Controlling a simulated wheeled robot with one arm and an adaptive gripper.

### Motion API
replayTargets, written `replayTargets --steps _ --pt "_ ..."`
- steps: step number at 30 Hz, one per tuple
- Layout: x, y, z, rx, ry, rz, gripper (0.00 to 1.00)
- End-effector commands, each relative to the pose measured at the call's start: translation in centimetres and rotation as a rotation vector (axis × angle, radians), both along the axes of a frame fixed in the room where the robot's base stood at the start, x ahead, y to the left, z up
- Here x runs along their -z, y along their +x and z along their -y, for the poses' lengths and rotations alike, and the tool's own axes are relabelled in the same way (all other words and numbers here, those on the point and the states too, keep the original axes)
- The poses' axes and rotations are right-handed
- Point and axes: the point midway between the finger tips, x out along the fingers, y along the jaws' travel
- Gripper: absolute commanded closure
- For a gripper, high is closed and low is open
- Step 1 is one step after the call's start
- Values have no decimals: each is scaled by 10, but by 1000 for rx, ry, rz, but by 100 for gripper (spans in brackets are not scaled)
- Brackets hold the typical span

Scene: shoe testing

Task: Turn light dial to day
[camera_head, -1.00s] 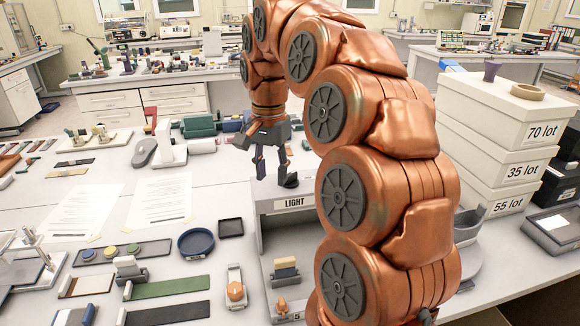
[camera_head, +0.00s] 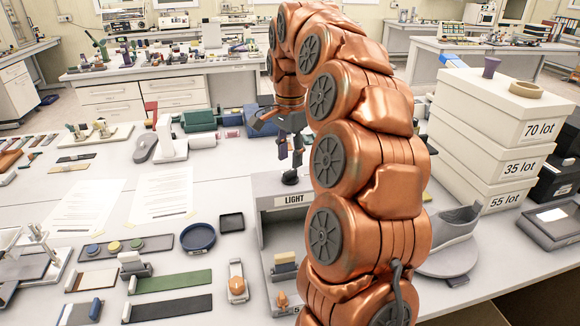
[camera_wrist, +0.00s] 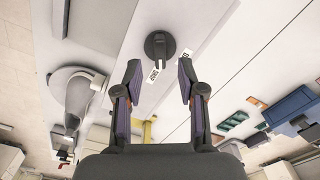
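The light dial (camera_head: 290,177) is a dark round knob on top of the white box labelled LIGHT (camera_head: 268,203). In the wrist view the dial (camera_wrist: 160,45) has a raised bar pointing down in the picture, and small white labels, too small to read surely, lie beside it. My gripper (camera_head: 290,150) is above the dial, pointing down. In the wrist view my gripper (camera_wrist: 158,72) is open, its two purple-lined fingers apart with nothing between them. The dial lies just beyond the fingertips, and they look apart from it.
A grey shoe (camera_head: 452,232) stands on a round plate right of my arm. Stacked white boxes (camera_head: 480,150) labelled 70, 35 and 55 lot stand at the right. A blue round dish (camera_head: 198,238) and a black square tray (camera_head: 231,223) lie left of the light box. Papers cover the table left.

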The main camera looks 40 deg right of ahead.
Motion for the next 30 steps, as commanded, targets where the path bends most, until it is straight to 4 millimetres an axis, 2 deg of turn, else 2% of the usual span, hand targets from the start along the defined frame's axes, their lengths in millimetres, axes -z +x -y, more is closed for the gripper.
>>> replayTargets --steps 15,26,30 --pt "40 0 0 -1 1 0 60" --pt "44 0 0 -1 0 1 60" --pt "44 0 0 -1 0 1 72"
